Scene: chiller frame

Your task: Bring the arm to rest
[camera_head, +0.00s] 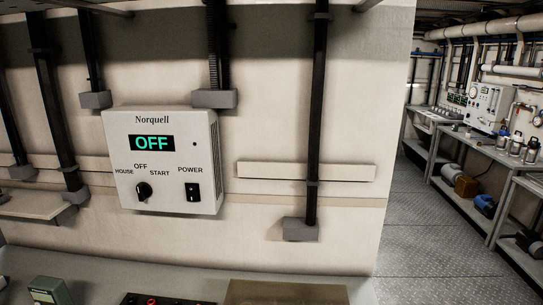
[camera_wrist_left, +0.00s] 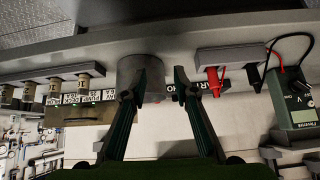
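My left gripper (camera_wrist_left: 164,78) shows in the left wrist view, with its two dark fingers apart and nothing between them. A grey cylinder (camera_wrist_left: 140,70) is just behind the left-hand finger in the picture; I cannot tell whether they touch. Neither of my arms shows in the head view, and my right gripper is in neither view. In the head view a white Norquell control box (camera_head: 165,160) hangs on the wall. Its display (camera_head: 152,143) reads OFF in green.
A green meter (camera_wrist_left: 293,98) with red and black leads is at the right of the wrist view. In the head view a bench (camera_head: 110,275) runs along the bottom. An open floor aisle (camera_head: 420,235) lies at right, beside shelving.

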